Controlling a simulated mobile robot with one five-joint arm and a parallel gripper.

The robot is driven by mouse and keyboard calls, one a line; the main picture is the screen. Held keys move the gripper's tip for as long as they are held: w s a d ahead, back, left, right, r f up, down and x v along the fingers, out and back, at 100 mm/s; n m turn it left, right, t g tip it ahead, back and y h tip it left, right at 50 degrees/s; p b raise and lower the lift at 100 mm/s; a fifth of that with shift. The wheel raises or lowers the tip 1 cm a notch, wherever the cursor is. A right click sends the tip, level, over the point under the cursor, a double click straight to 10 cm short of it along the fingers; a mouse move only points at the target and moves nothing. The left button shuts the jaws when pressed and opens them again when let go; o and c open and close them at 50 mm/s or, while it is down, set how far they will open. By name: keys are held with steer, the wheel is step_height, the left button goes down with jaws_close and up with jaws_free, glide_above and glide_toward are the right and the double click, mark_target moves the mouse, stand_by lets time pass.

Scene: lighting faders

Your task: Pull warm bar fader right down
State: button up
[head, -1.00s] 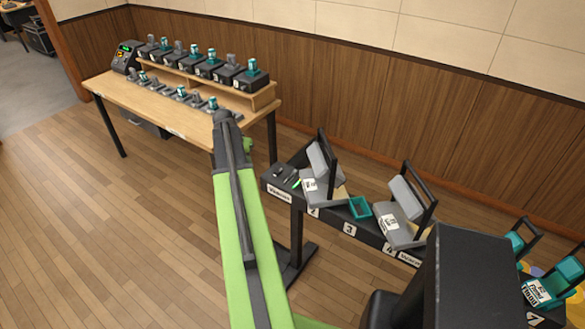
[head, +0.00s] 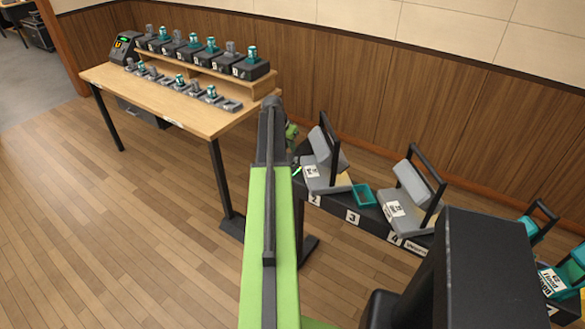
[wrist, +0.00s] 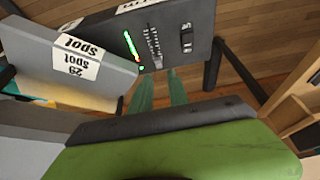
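A dark panel (wrist: 205,25) with a partly cut-off white label (wrist: 128,6) fills the top middle of the wrist view. It bears a slot with pale scale marks (wrist: 153,48), a lit strip (wrist: 133,48) mostly green, and a small black control (wrist: 187,38). I cannot make out the fader cap clearly. My gripper (wrist: 161,82) has two green fingers with a gap between them, close below the slot in the picture; contact cannot be told. In the head view my arm hides most of the panel; its green strip shows (head: 297,171).
A grey block labelled Spot (wrist: 85,62) stands beside the panel, left in the wrist view. Grey tilted units (head: 322,175) and a teal tray (head: 363,196) sit along the dark bench. A wooden table (head: 160,100) with several devices stands left. Floor at left is clear.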

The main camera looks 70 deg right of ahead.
mark_target(294, 159)
steer(key=b+x, duration=0.6)
steer(key=x, duration=0.2)
steer(key=shift+d+f, duration=0.2)
steer(key=shift+f, duration=0.15)
steer(key=shift+r, duration=0.1)
jaws_close()
steer(key=shift+w, duration=0.25)
stand_by(0.4)
